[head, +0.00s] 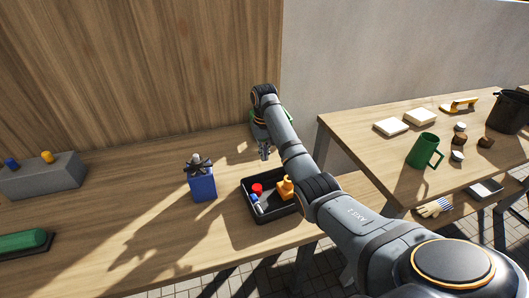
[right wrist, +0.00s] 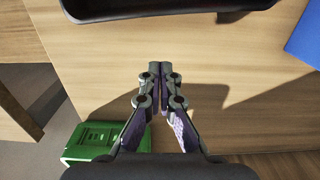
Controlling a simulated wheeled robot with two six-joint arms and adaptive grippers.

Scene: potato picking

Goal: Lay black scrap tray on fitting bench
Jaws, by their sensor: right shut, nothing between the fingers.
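A second wooden bench (head: 365,150) stands at the right; I cannot tell which is the fitting bench. My left gripper is out of view.
A blue box (head: 202,187) with dark pieces stands left of the tray. A green box (right wrist: 105,141) lies by my right wrist. A grey block and a green roll are at far left. The right bench holds a green mug (head: 422,151), pale blocks and a black pot (head: 508,112).

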